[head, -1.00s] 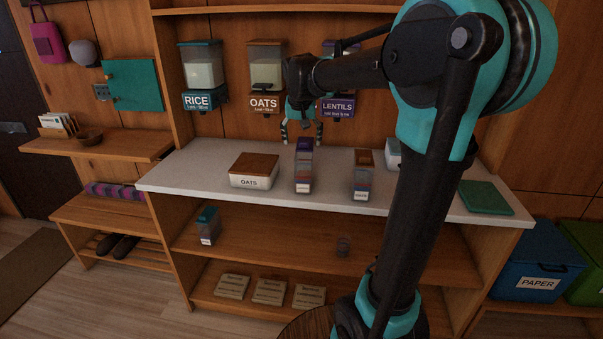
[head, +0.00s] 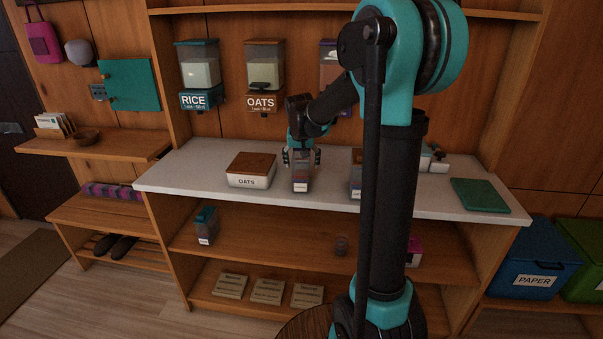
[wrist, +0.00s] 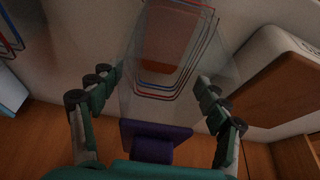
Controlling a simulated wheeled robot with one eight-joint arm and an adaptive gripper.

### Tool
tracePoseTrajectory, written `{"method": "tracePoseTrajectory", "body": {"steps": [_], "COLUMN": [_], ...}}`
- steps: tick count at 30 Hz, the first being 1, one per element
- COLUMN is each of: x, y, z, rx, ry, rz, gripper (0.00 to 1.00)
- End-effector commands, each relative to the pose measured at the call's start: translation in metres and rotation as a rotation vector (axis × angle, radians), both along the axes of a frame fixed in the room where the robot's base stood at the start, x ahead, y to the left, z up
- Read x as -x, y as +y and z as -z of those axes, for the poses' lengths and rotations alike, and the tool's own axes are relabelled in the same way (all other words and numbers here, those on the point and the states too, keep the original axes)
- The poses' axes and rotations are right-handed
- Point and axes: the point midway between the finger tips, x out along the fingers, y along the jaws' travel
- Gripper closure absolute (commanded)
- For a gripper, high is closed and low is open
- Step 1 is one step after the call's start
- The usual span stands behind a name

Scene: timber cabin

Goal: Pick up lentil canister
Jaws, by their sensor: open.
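The lentil canister (head: 302,180) is a clear container standing on the white counter, right of the white oats box (head: 248,173). In the wrist view the canister (wrist: 165,85) shows its purple lid (wrist: 160,143), clear walls with red and blue lines, and reddish contents. My gripper (head: 302,157) is open, with its fingers on either side of the canister's upper part. In the wrist view my gripper (wrist: 155,100) shows gaps between both fingers and the walls. In the head view my gripper covers the lid.
A second clear canister (head: 356,178) stands to the right, partly hidden by my arm. The oats box (wrist: 275,75) is close on the right in the wrist view. Dispensers for rice (head: 198,70) and oats (head: 265,70) hang behind. A green mat (head: 480,195) lies at the counter's right end.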

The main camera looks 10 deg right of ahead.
Motion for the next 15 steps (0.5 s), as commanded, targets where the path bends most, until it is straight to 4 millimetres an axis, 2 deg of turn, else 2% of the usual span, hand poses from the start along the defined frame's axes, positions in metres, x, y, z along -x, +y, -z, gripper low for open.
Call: {"method": "tracePoseTrajectory", "body": {"steps": [6,15], "x": [-0.0002,-0.0001], "y": [0.0000,0.0000], "z": [0.0007,0.0004], "rx": [0.000,0.000], "ry": [0.000,0.000], "rz": [0.000,0.000], "gripper": [0.24,0.61]}}
